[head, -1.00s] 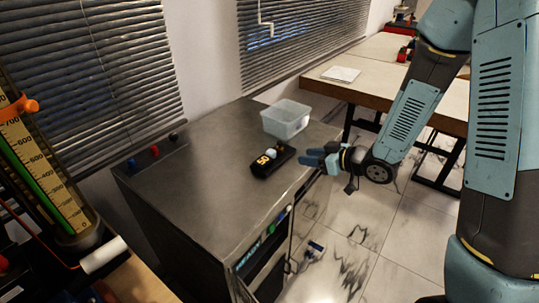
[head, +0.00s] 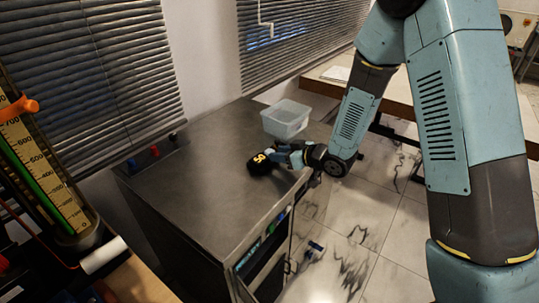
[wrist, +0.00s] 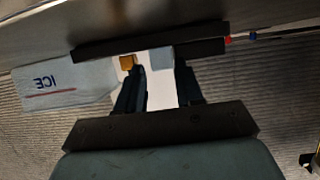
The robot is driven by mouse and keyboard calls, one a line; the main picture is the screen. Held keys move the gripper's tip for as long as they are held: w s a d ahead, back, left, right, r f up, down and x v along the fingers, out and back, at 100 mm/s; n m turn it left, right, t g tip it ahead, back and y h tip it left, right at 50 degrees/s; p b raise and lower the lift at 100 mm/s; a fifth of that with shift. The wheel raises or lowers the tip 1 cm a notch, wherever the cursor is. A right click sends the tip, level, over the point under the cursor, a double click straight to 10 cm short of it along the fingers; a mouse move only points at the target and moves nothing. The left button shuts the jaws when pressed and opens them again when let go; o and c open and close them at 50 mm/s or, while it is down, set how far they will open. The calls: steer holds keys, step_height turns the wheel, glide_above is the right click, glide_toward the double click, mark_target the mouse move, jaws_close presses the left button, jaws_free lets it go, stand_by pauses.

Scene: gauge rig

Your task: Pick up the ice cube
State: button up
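The ice cube appears to be the small pale blue block (wrist: 162,58) in the wrist view, just beyond and between my fingertips. I cannot make it out in the head view, where my gripper covers that spot. My gripper (head: 279,154) reaches in from the right over the black scale (head: 257,164), which has orange digits. In the wrist view my gripper (wrist: 160,72) has its two dark fingers apart. A gap shows between each finger and the block.
The scale sits on a grey cabinet top (head: 195,185). A clear plastic bin (head: 286,120) stands close behind my gripper; the wrist view shows its ICE label (wrist: 45,83). Several coloured knobs (head: 154,151) line the left back edge. The cabinet's left part is clear.

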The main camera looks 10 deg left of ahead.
steer(key=shift+x, duration=1.25)
steer(key=shift+f, duration=0.1)
jaws_close()
stand_by(0.3)
jaws_free()
steer(key=shift+d, duration=0.1)
